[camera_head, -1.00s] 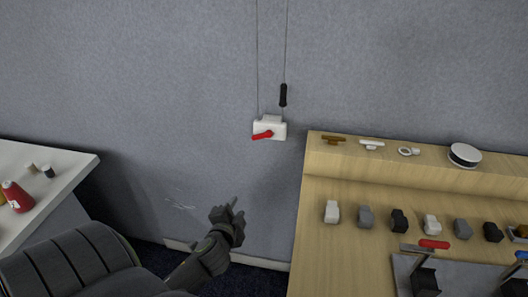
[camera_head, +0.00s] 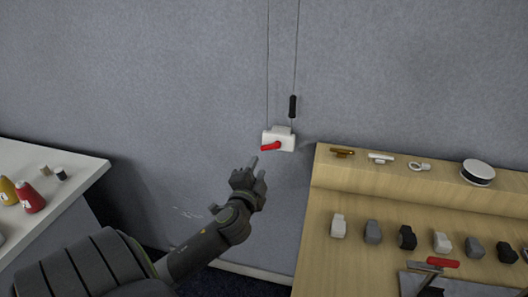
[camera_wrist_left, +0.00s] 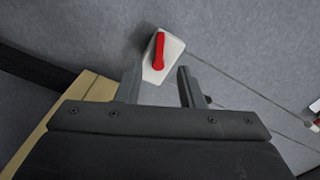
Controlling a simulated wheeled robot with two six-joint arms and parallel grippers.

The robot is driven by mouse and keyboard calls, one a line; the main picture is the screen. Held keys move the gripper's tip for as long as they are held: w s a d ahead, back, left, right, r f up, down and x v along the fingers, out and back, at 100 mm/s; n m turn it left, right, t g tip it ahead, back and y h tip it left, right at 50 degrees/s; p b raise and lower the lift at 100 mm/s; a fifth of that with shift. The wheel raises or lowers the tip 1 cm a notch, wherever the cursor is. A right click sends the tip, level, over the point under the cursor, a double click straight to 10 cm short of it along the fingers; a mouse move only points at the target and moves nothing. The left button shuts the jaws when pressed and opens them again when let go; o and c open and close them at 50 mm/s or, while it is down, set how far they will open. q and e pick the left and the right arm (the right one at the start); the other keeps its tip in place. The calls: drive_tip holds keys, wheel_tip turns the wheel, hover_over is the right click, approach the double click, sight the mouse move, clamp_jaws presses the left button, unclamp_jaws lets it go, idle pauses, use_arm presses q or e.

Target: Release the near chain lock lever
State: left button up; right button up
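A red lever (camera_head: 270,146) sits on a white chain lock box (camera_head: 284,138) on the grey wall, with two thin chains running up from it. In the left wrist view the red lever (camera_wrist_left: 159,50) and white box (camera_wrist_left: 169,61) lie beyond my fingertips, roughly between them. My left gripper (camera_head: 257,167) is below and slightly left of the box, apart from it. Its fingers are spread and empty, as the left wrist view also shows (camera_wrist_left: 158,77). My right gripper is not in view.
A black grip (camera_head: 292,106) hangs on the right chain above the box. A wooden bench (camera_head: 335,255) with several small blocks and a step stands at the right. A white table (camera_head: 50,215) with bottles (camera_head: 30,198) stands at the left. The wall between is clear.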

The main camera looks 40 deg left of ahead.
sight(266, 149)
use_arm(q)
drive_tip(key=x, duration=0.8)
drive_tip(key=shift+w+p, duration=0.1)
drive_tip(key=shift+p, duration=0.3)
clamp_jaws()
